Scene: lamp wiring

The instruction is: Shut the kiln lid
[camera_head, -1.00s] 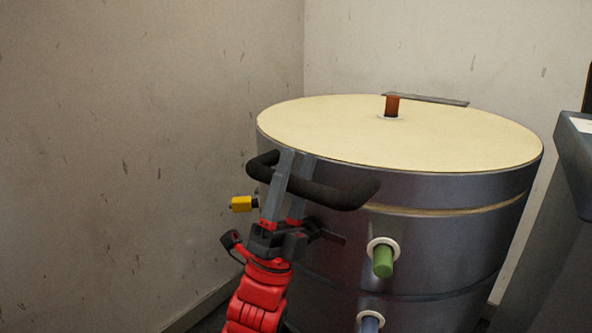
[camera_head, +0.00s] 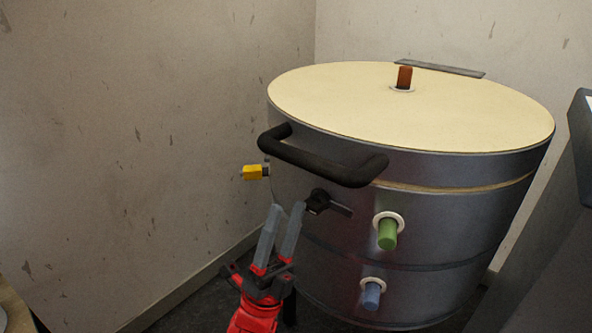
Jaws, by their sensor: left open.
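The kiln (camera_head: 440,240) is a round grey metal drum. Its lid (camera_head: 410,110), cream on top with a grey rim, lies flat on the drum, with a thin pale line at the seam. A black bar handle (camera_head: 320,162) sticks out from the lid's front left. A black latch (camera_head: 318,202) sits on the drum below the handle. My left gripper (camera_head: 285,208) is open and empty, below and left of the handle and apart from it, its fingers pointing up near the kiln's side. My right gripper is not in view.
A brown plug (camera_head: 404,76) stands in the lid. A green plug (camera_head: 387,234) and a blue plug (camera_head: 371,294) stick out of the drum's front. A yellow part (camera_head: 253,172) juts out at left. Walls stand close behind; a dark grey cabinet (camera_head: 550,250) is at right.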

